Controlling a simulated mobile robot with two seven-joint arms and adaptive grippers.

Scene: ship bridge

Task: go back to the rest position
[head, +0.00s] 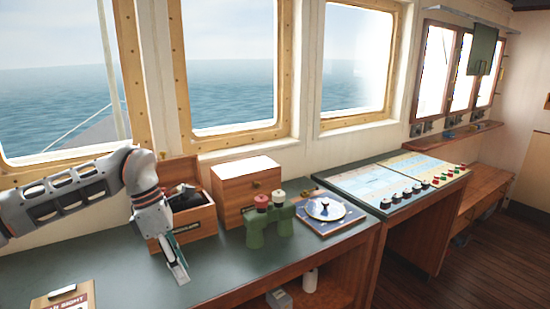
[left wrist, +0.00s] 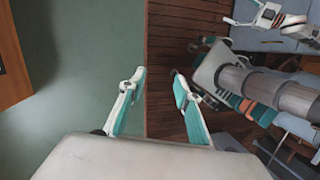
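My left gripper (head: 180,268) is over the dark green desk top in the head view, in front of an open wooden box, with its fingers angled down. In the left wrist view its two teal-and-white fingers (left wrist: 157,88) are apart with nothing between them, so it is open and empty. My left arm reaches in from the left edge. My right gripper is outside the head view. Grey and white arm parts of mine show at the right of the left wrist view, but the state of the right gripper cannot be made out there.
The open wooden box (head: 205,224) holds something dark. A clipboard (head: 62,299) lies front left. The desk's (head: 120,270) left middle is bare.

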